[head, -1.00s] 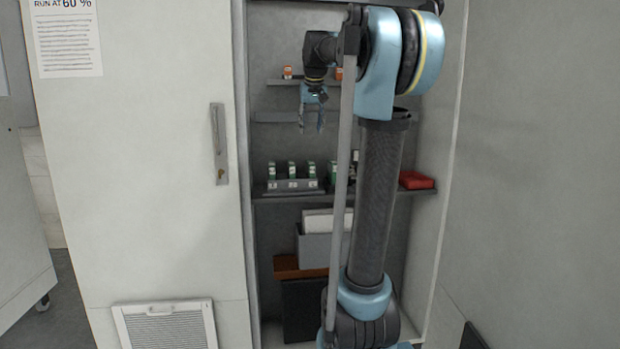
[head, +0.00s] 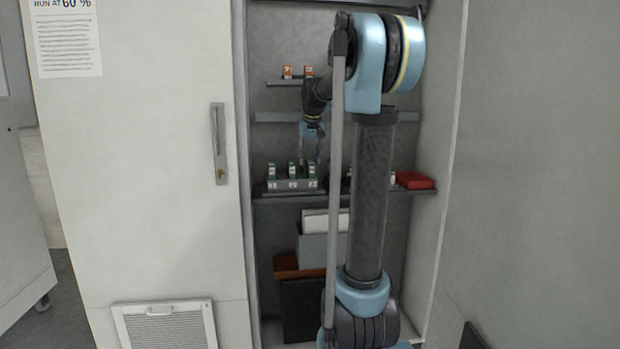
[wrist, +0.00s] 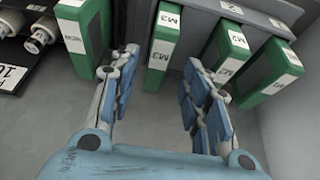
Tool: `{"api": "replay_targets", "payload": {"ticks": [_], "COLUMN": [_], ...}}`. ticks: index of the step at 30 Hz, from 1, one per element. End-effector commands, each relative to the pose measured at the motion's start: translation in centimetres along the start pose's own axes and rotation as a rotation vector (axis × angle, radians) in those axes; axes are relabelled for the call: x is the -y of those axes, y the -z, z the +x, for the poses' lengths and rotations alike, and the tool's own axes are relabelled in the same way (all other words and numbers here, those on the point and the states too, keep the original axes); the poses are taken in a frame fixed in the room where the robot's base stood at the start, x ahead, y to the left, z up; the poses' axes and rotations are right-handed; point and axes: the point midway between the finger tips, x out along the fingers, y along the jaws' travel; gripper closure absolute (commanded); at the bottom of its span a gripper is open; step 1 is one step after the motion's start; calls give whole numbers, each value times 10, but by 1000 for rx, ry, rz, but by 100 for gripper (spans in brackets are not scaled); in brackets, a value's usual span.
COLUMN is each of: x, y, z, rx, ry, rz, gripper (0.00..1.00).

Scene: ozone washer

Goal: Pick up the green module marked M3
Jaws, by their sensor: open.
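In the wrist view the green module marked M3 (wrist: 163,42) stands upright between the fingertips of my gripper (wrist: 160,60). My gripper is open, with one finger on each side of the module and space showing on both sides. The neighbouring modules M2 (wrist: 232,50) and M1 (wrist: 272,72) stand to the right. The right finger is between M3 and M2. In the head view my gripper (head: 310,158) points down at the right end of the module row on the shelf.
A green module marked NEW (wrist: 88,35) stands close to the left finger. White-capped connectors (wrist: 40,32) are at the far left. In the head view a red box (head: 414,180) lies on the same shelf, and orange items (head: 288,72) sit on a small shelf above.

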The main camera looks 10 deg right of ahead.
Motion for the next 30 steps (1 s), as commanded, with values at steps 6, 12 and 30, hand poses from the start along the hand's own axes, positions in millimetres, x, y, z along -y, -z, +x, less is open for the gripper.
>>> {"api": "replay_targets", "payload": {"ticks": [6, 12, 30], "x": [-4, -4, -4], "y": [-2, -2, -3], "z": [29, 39, 41], "rx": [0, 0, 0], "ry": [0, 0, 0], "rz": [0, 0, -1], "gripper": [57, 57, 57]}}
